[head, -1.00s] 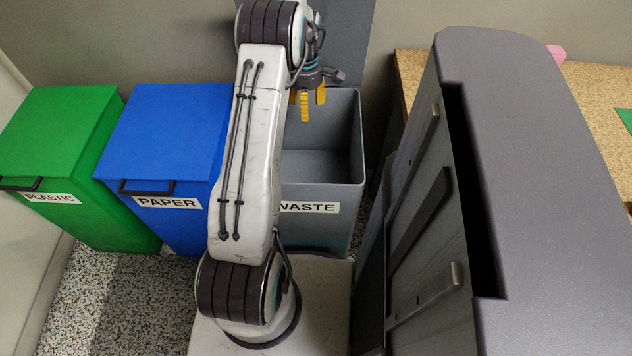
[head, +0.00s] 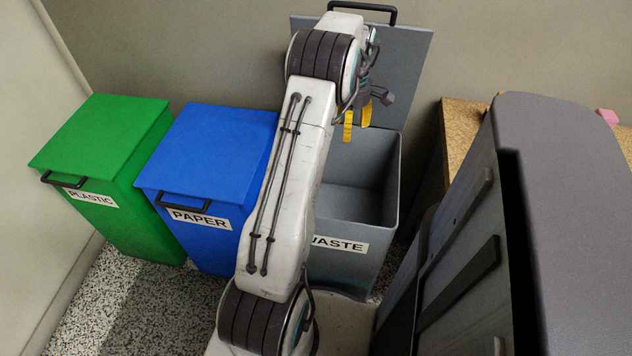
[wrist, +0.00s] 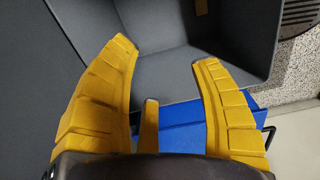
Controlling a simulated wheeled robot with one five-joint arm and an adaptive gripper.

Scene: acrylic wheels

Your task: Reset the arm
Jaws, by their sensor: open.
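My gripper (head: 357,121) has yellow fingers and hangs over the grey waste bin in the head view. In the wrist view my gripper (wrist: 165,75) has its fingers spread apart with nothing between them. My white arm is raised and bent, and it covers part of the blue bin and the waste bin. The waste bin (head: 385,205) stands open with its lid (head: 410,70) tilted up against the wall. In the wrist view the bin's grey inside (wrist: 190,70) lies below the fingers. A small brown piece (wrist: 201,7) shows at the top there.
A closed blue paper bin (head: 215,140) and a closed green plastic bin (head: 105,140) stand to the left. A large dark grey body (head: 580,200) fills the right side. A speckled brown surface (head: 465,130) lies behind it. Speckled floor (head: 130,300) is clear at lower left.

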